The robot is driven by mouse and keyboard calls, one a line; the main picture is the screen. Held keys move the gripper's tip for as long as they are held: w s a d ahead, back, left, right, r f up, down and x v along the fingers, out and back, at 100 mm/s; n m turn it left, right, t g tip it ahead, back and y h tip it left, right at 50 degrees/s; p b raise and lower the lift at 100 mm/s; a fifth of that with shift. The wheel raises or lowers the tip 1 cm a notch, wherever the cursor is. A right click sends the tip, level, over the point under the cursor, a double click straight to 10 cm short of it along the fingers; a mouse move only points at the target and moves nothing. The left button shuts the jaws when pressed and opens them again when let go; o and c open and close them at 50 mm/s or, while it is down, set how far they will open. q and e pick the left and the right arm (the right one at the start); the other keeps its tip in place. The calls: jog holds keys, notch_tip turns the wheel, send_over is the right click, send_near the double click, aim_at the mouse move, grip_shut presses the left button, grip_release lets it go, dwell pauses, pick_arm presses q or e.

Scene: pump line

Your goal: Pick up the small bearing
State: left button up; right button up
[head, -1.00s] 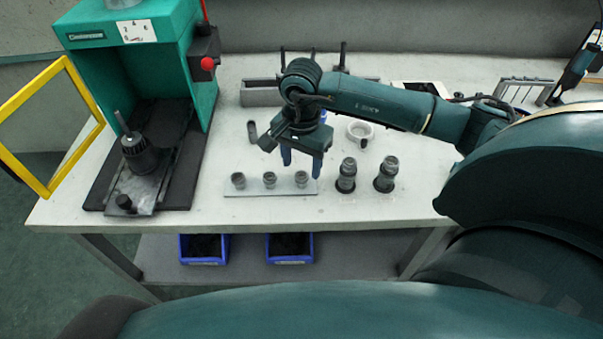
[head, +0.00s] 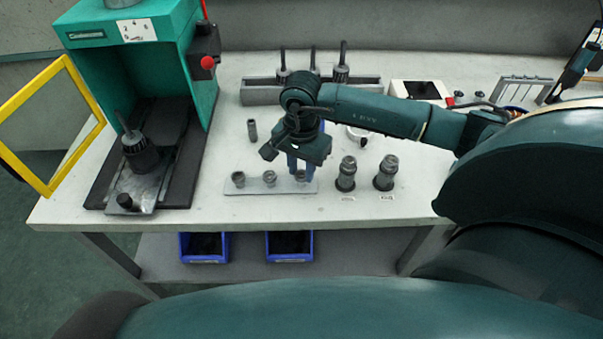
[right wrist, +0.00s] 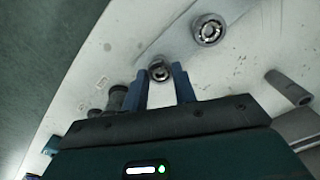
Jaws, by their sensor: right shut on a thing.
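Three bearings stand in a row on a pale flat plate (head: 285,188) in the head view: a left one (head: 238,179), a middle one (head: 269,177) and a right one (head: 300,176). My right gripper (head: 301,170) is down at the right one. In the right wrist view, my right gripper (right wrist: 160,75) is shut on this small bearing (right wrist: 160,71), which sits between the blue fingertips. A larger-looking bearing (right wrist: 208,29) lies beside it, clear of the fingers. I cannot tell whether the held bearing still touches the plate. My left gripper is not in view.
Two dark stepped parts (head: 346,174) stand close right of the plate. A small grey cylinder (head: 252,130) stands behind it. A green press (head: 139,75) with a yellow guard frame is on the left. A grey rack (head: 262,92) with upright shafts is at the back.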

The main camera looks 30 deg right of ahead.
jog(key=shift+r, duration=0.1)
pick_arm(q)
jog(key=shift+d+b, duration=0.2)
jog(key=shift+b, duration=0.3)
pick_arm(e)
notch_tip(320, 180, up, 10)
